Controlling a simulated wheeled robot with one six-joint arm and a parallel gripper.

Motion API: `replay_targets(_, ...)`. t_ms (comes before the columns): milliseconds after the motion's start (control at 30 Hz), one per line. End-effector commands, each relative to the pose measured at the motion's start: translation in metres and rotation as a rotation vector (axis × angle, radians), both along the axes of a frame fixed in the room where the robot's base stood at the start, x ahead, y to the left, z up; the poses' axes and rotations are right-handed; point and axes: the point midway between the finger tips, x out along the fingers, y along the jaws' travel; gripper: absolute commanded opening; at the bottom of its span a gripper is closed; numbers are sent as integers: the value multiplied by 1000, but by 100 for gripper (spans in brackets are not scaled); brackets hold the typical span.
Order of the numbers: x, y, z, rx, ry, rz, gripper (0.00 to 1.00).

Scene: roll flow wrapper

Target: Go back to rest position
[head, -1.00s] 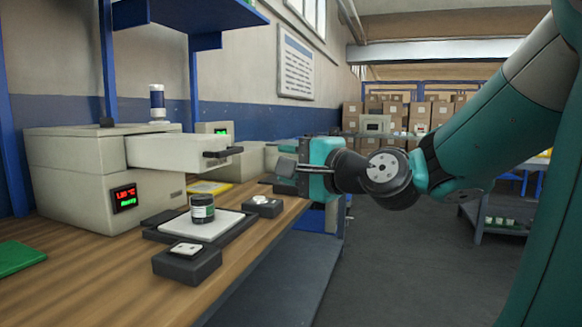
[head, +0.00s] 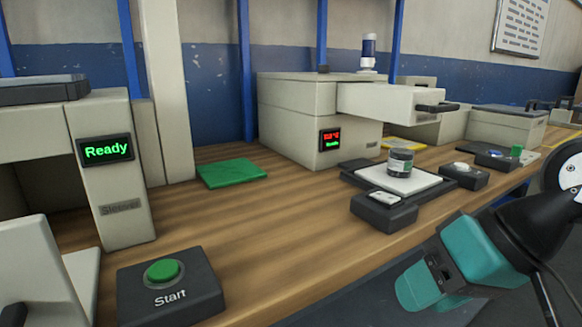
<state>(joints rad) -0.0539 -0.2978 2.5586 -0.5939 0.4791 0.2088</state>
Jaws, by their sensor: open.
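My gripper (head: 440,280) is at the lower right of the head view, teal with dark parts. It hangs off the front edge of the workbench (head: 240,235), apart from everything on it. It is open, and no object shows in it. Its fingers are small and partly hidden by its own body. My dark wrist joint runs from it to the right edge.
A jar (head: 400,163) stands on a white plate (head: 413,182). Behind it is a beige machine (head: 290,120) with its drawer (head: 390,103) out. At left are a Sleever machine (head: 113,170) reading Ready and a Start button box (head: 168,290). A green mat (head: 232,172) lies between.

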Motion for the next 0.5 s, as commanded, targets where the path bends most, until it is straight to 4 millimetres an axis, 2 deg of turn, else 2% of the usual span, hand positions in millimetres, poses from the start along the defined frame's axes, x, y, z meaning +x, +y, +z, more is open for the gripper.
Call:
replay_targets(33,-14,4,-5,-52,18,92,40)
replay_targets(200,-55,4,-20,-221,79,386,40)
replay_targets(233,-60,4,-16,-240,87,419,40)
replay_targets(300,-57,3,7,-232,83,398,40)
replay_targets(500,-56,3,49,-229,84,394,40)
